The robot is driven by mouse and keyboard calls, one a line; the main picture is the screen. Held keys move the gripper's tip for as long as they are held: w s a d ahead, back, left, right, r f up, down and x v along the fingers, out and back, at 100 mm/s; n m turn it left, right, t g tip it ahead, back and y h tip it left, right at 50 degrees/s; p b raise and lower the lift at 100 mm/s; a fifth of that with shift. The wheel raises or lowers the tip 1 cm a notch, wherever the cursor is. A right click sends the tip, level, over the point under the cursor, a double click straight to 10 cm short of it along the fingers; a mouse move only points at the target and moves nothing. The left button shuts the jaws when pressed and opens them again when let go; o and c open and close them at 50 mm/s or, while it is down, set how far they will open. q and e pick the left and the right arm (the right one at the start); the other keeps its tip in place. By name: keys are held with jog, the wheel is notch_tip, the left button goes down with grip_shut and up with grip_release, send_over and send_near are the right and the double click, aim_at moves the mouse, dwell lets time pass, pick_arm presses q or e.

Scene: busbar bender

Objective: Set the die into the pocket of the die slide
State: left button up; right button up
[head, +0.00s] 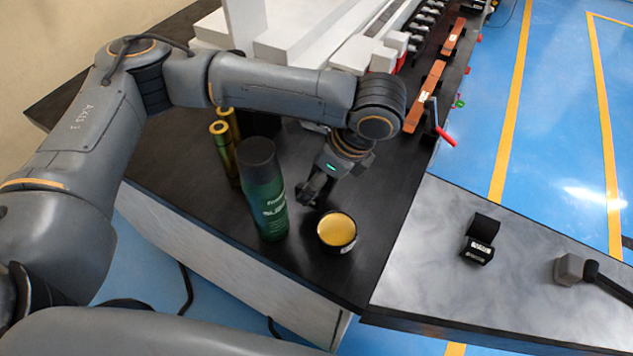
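A black, notched block with a white label (480,240), which looks like the die, sits on the grey tabletop at the right. My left arm reaches in from the left over the black bench. My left gripper (310,192) points down between the green bottle and the yellow-topped tin, well to the left of the block. Its fingers are dark and small, so I cannot tell if they are open or shut. I cannot make out the die slide's pocket; part of the white machine (300,35) at the back is behind my arm. My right gripper is out of view.
A green bottle (267,200), a tin with yellow contents (337,231) and brass-coloured cylinders (224,150) stand near my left gripper. A grey-headed tool (571,268) lies right of the block. Copper bars (426,95) and a red-handled lever (441,128) line the bench edge.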

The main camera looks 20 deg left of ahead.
pick_arm(q)
jog(key=shift+w+a+f, duration=0.15)
jog(key=shift+w+f, duration=0.2)
jog(key=f, duration=0.1)
jog(key=f+p, duration=0.1)
jog(key=shift+w+a+f, duration=0.2)
jog(key=shift+w+f, duration=0.05)
jog(key=shift+f, duration=0.65)
jog(key=shift+f, duration=0.15)
jog(key=o, duration=1.8)
jog(key=shift+s, duration=0.1)
